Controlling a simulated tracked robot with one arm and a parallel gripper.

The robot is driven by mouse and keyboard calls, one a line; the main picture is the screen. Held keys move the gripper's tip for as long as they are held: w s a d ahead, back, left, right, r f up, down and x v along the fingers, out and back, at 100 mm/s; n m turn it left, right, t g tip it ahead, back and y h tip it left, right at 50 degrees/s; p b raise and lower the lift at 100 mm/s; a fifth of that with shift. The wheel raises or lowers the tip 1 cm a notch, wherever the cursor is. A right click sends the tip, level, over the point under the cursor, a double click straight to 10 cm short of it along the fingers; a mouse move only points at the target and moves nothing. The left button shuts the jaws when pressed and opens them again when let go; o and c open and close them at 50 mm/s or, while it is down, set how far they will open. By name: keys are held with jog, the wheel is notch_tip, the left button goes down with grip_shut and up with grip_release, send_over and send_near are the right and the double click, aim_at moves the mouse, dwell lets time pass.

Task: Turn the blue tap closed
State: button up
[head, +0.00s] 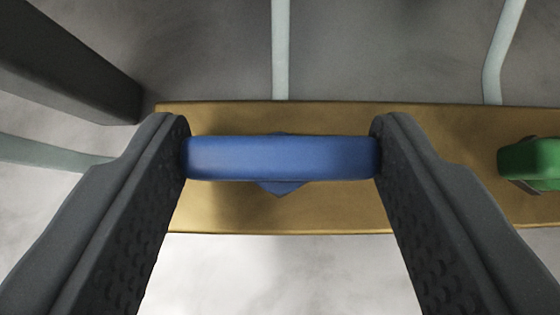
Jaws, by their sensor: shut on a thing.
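The blue tap (280,158) is a thick bar lying crosswise in the picture, in front of a brass-coloured plate (440,215). A small blue pointed part shows just below and above the middle of the bar. My gripper (280,150) is shut on the blue tap, with one dark finger against each end of the bar. The fingertips hide the bar's two ends.
A green handle (540,163) sits on the same plate at the right edge, apart from my right finger. Pale pipes (281,50) run up behind the plate. A dark beam (65,65) crosses the upper left. Below the plate is a light grey surface.

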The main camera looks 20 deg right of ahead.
dwell(0.5)
jog(key=o, duration=1)
jog(key=shift+r, duration=0.1)
jog(key=v, duration=1.3)
jog(key=shift+s+a+r+p, duration=0.15)
jog(key=shift+s+a+p, duration=0.05)
jog(key=shift+p, duration=0.15)
